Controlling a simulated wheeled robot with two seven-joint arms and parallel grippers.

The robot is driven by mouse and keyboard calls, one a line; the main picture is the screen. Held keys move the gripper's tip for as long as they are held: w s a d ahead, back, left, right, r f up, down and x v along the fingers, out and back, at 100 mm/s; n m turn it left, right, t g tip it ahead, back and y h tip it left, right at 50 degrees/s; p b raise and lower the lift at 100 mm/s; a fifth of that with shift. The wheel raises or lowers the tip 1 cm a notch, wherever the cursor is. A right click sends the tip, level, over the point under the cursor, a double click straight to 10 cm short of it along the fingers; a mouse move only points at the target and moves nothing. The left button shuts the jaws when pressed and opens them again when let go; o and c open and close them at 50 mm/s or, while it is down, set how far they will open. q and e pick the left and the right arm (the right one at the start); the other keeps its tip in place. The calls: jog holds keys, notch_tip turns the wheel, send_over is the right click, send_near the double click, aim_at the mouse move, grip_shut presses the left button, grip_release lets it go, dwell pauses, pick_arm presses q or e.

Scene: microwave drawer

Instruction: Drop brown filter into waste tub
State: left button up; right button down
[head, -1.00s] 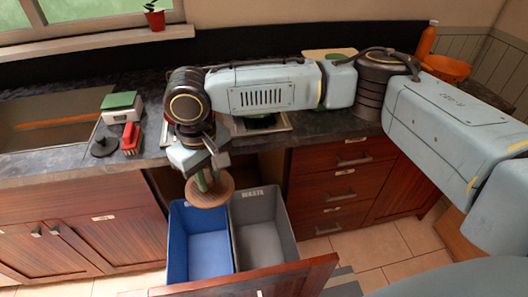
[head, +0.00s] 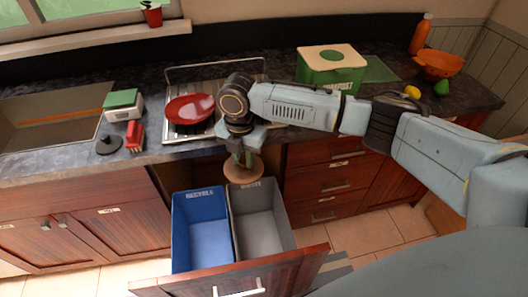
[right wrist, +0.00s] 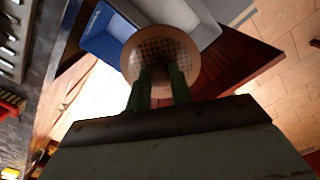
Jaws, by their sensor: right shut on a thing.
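The brown filter (head: 243,169) is a round, perforated disc, and my right gripper (head: 241,155) is shut on it. In the right wrist view the filter (right wrist: 160,55) shows between and beyond the green fingers of the gripper (right wrist: 160,82). The grey waste tub (head: 262,222) stands in the pulled-out drawer. The filter is held above the back end of this tub, near the counter's front edge. The tub's inside that shows is bare. My left gripper is not in view.
The blue recycle tub (head: 202,232) stands left of the waste tub in the open drawer (head: 240,280). On the counter are a red plate (head: 188,108) on a metal rack, a green compost box (head: 331,72), a red brush (head: 134,135) and an orange colander (head: 445,66).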

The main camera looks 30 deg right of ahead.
jog(key=d+n, duration=0.1)
jog(key=n, duration=0.1)
jog(key=d+f+n+p, duration=0.1)
jog(key=d+n, duration=0.1)
jog(key=d+f+n, duration=0.1)
jog(key=n, duration=0.1)
jog(key=shift+s+d, duration=0.15)
jog(key=shift+d, duration=0.2)
notch_tip(320, 180, down, 6)
jog(key=d+n+b, duration=0.1)
jog(key=b, duration=0.4)
jog(key=shift+f+n, duration=0.25)
jog(key=shift+n, duration=0.05)
jog(key=c, duration=1.2)
grip_release()
jog(key=shift+o, duration=0.2)
jog(key=shift+r, duration=0.15)
notch_tip(320, 180, up, 13)
